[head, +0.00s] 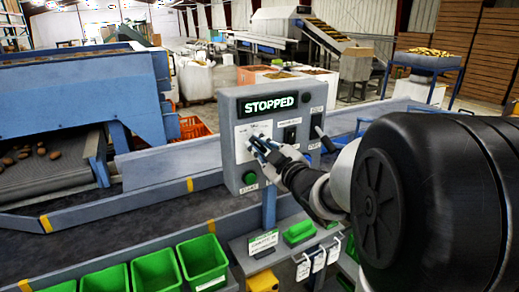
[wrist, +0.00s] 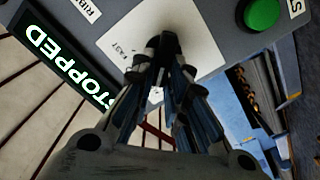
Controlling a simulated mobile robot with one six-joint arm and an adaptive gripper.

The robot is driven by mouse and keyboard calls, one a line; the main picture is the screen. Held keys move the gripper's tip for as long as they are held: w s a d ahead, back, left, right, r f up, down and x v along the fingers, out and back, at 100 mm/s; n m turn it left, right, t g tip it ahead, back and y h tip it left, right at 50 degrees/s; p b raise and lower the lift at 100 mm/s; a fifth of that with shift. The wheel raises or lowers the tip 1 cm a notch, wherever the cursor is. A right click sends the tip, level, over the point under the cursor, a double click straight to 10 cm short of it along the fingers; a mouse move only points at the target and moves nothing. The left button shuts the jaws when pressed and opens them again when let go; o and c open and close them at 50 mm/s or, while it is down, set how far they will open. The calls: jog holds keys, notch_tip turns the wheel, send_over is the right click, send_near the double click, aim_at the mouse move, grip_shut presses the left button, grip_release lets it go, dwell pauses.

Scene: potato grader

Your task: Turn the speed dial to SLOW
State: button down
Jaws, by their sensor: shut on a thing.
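The grey control box (head: 232,108) stands in the middle of the head view, with a display (head: 270,103) reading STOPPED. My gripper (head: 261,146) is at the white label plate on its front, and my fingers cover most of the speed dial there. In the wrist view the dark dial (wrist: 163,44) shows between my fingertips (wrist: 165,68), which are shut on it. The word FAST is on the white plate (wrist: 120,38) beside it. The dial's pointer and the SLOW mark are hidden or too small to read.
A green button (head: 250,178) sits below my gripper on the box. A black switch (head: 290,134) and a lever (head: 325,138) are to the right. Green bins (head: 202,258) line the front. Potatoes lie on a belt (head: 50,175) at left.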

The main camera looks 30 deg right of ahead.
jog(key=c, duration=1.6)
grip_release()
jog(key=s, duration=1.2)
jog(key=shift+d, duration=0.2)
